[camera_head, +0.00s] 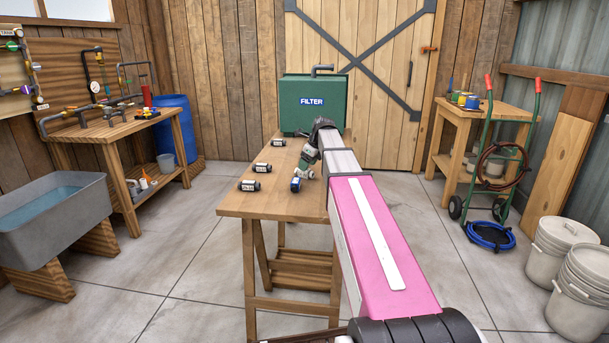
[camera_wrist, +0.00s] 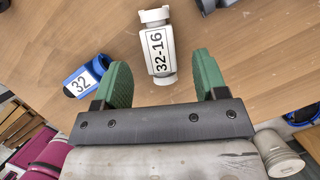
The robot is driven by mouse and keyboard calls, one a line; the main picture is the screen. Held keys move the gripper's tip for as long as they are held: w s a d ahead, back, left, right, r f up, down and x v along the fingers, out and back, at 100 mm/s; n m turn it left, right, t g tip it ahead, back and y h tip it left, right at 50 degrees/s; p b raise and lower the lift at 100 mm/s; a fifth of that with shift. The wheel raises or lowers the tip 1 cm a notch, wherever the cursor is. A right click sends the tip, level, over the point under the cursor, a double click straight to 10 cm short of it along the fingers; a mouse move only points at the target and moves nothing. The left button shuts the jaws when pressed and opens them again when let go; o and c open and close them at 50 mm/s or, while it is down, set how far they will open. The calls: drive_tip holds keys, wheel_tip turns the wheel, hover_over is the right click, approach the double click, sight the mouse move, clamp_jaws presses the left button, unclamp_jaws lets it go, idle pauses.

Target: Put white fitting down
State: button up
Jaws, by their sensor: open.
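The white fitting (camera_wrist: 157,50), labelled 32-16, shows in the wrist view at the upper middle, against the wooden table top. My gripper (camera_wrist: 162,62) is open, with one green finger on each side of the fitting's lower part and visible gaps between. I cannot tell for sure whether the fitting rests on the table. A blue fitting (camera_wrist: 82,83) labelled 32 lies left of the left finger. In the head view my gripper (camera_head: 308,164) is low over the right side of the table, partly hidden by my arm, with the blue fitting (camera_head: 296,184) beside it.
Several dark fittings with white labels (camera_head: 262,168) stand along the left of the wooden table (camera_head: 240,207). A green FILTER case (camera_head: 295,104) stands at the table's back. A sink (camera_head: 50,215) and workbench (camera_head: 125,128) are at left.

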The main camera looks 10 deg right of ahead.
drive_tip(key=x, duration=0.4)
drive_tip(key=c, duration=1.1)
drive_tip(key=shift+r, duration=0.1)
